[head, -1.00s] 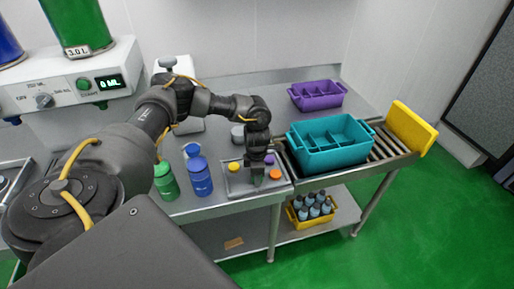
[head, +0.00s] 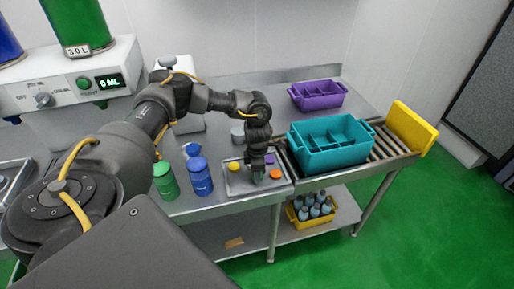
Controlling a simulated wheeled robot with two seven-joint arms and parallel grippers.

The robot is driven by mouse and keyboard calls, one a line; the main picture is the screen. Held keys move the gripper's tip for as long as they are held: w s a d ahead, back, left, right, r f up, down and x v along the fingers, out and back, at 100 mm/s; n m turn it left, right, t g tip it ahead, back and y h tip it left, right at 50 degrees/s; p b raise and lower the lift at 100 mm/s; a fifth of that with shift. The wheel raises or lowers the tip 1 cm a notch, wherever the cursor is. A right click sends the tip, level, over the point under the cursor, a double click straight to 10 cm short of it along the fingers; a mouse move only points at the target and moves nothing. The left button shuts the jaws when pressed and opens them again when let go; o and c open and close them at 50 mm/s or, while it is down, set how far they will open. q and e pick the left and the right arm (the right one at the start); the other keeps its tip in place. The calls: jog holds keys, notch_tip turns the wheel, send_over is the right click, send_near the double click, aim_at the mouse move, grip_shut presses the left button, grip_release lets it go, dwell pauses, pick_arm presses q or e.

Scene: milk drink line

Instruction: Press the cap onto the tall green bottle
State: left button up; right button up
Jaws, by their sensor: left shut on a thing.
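The tall green bottle (head: 165,181) stands upright on the steel table, left of a blue bottle (head: 201,178). A shallow grey tray (head: 238,189) near the table's front right holds a yellow cap (head: 235,166), a purple cap (head: 270,159) and an orange cap (head: 275,174). My left gripper (head: 259,176) points down over the tray, right of both bottles, and is shut on a small greenish thing that looks like a cap. The fingers mostly hide it. I cannot tell whether it is clear of the tray. My right gripper is not in view.
A teal crate (head: 328,158) stands on the roller conveyor at the right, with a purple crate (head: 317,96) behind. A grey round object (head: 238,134) and a blue-and-white item (head: 190,150) stand behind the tray and bottles. A yellow crate of bottles (head: 297,217) is on the lower shelf.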

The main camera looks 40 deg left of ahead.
pick_arm(q)
jog(key=s+d+r+b, duration=0.3)
jog(key=s+d+r, duration=0.4)
jog(key=d+r, duration=0.4)
jog(key=shift+d+r, duration=0.35)
jog(key=shift+d, duration=0.25)
jog(key=s+d+r+m, duration=0.1)
jog(key=s+d+m, duration=0.1)
jog(key=m, duration=1.1)
jog(key=s+d+r+m, duration=0.1)
jog(key=s+d+m, duration=0.2)
jog(key=m, duration=1)
jog(key=shift+s+m, duration=0.15)
jog(key=shift+m, duration=0.25)
